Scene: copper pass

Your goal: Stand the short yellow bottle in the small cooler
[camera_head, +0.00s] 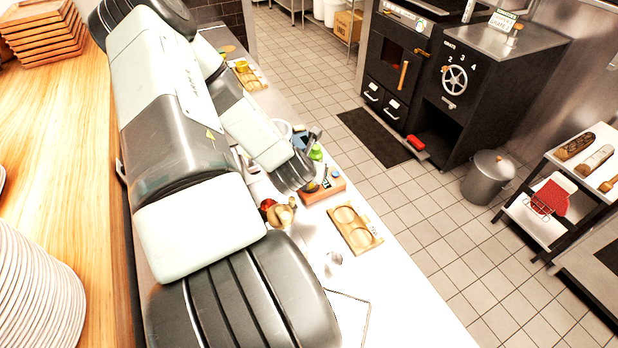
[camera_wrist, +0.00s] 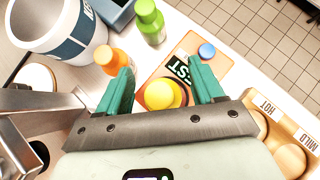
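The yellow bottle (camera_wrist: 159,95) is seen from above in the wrist view, its round yellow top between my fingers. My gripper (camera_wrist: 163,78) has two teal fingers spread apart, with a visible gap on either side of the yellow top. The bottle's height and base are hidden. A white round tub with a dark blue lettered band (camera_wrist: 72,42) stands at the upper left, open at the top. A blue box (camera_wrist: 116,12) is partly in view beside it. I cannot tell which of these is the small cooler.
A green bottle (camera_wrist: 151,22) and an orange bottle (camera_wrist: 107,60) stand close to my left finger. A blue-capped item (camera_wrist: 207,51) is on the orange tray (camera_wrist: 190,43) by my right finger. A wooden board marked HOT and MILD (camera_wrist: 291,133) lies right.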

